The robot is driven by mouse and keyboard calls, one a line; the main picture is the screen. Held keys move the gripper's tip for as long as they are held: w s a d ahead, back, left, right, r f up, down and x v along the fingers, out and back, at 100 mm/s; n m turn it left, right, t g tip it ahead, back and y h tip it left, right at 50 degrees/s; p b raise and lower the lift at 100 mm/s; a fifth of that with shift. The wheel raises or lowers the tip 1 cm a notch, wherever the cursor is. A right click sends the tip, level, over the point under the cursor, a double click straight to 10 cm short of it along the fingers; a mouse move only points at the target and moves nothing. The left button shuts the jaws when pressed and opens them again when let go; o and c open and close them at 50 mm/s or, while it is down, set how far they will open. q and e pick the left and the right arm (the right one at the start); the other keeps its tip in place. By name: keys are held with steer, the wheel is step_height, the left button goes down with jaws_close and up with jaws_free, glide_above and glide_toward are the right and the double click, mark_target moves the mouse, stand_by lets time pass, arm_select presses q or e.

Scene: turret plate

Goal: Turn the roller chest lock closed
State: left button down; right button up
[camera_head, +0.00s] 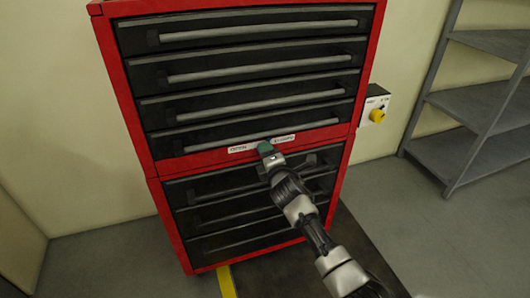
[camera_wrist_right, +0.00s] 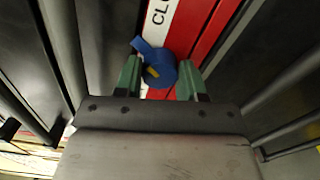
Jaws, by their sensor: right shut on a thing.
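The red roller chest (camera_head: 210,159) with black drawers stands upright against the wall. A red strip between its upper and lower drawers carries white labels, and the one at right (camera_head: 283,139) starts with "CLO" in the right wrist view (camera_wrist_right: 160,14). The blue lock knob (camera_wrist_right: 158,66) has a yellow mark, and its tab points up and left, toward the label side. My right gripper (camera_wrist_right: 160,80) has its green fingers on both sides of the knob, shut on it. In the head view the right gripper (camera_head: 265,149) hides the lock. My left gripper is not in view.
A white box with a yellow knob (camera_head: 377,116) is mounted just right of the chest. Grey shelves (camera_head: 485,105) stand at the far right. Long drawer handles (camera_head: 260,107) stick out above the lock. The floor left of the chest is clear.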

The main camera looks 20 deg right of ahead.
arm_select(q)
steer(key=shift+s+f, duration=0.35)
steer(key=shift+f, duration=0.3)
arm_select(e)
steer(key=shift+a+r+m, duration=0.15)
steer(key=shift+a+m, duration=0.1)
steer(key=shift+m, duration=0.75)
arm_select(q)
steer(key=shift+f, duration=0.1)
arm_select(e)
steer(key=o, duration=0.6)
steer(key=shift+c, duration=0.2)
steer(key=o, duration=0.4)
steer(key=shift+w+a, duration=0.1)
steer(key=shift+a, duration=0.15)
steer(key=shift+c, duration=0.2)
steer(key=shift+d, duration=0.2)
steer(key=shift+d, duration=0.1)
